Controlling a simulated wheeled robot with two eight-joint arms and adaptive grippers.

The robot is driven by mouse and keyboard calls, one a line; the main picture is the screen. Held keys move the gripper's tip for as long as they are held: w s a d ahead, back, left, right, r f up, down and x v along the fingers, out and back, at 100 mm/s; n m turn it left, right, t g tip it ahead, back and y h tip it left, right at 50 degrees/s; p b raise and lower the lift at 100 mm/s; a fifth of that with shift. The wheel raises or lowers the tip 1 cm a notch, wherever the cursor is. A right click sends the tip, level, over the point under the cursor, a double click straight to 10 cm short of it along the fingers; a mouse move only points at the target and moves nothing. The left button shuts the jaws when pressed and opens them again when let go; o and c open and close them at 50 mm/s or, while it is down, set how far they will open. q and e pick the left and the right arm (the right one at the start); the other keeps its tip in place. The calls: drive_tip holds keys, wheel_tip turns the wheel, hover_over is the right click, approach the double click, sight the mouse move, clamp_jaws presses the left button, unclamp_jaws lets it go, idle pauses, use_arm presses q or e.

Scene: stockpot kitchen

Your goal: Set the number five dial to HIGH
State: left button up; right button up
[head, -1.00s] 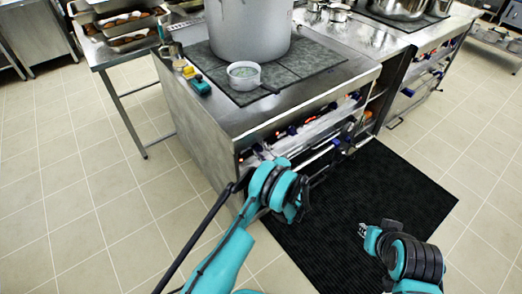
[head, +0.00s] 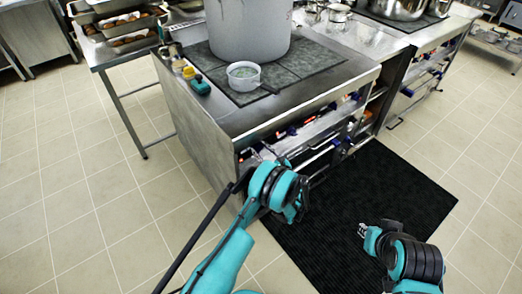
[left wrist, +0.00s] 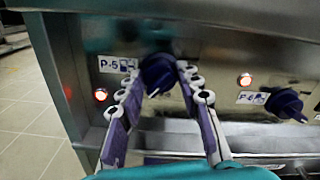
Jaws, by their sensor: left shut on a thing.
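The number five dial (left wrist: 157,75) is a dark blue knob on the steel front panel, right of its P-5 label (left wrist: 117,64). Its white mark points down and slightly left in the left wrist view. My left gripper (left wrist: 160,80) has one finger on each side of this knob and is shut on it. In the head view the left wrist (head: 275,188) is at the near left end of the stove front, and the fingertips are mostly hidden. My right gripper (head: 363,231) is over the black mat, away from the stove; its finger gap is too small to judge.
A lit lamp (left wrist: 100,94) sits below the P-5 label. The P-6 dial (left wrist: 284,104) and another lit lamp (left wrist: 245,79) are to the right. A big pot (head: 247,30) and small white pot (head: 243,76) stand on the stove. The black mat (head: 385,185) lies in front.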

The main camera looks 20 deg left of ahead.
use_arm(q)
drive_tip(key=shift+m, duration=0.4)
drive_tip(key=o, duration=1.2)
drive_tip(key=shift+c, duration=0.2)
drive_tip(key=v, duration=1.2)
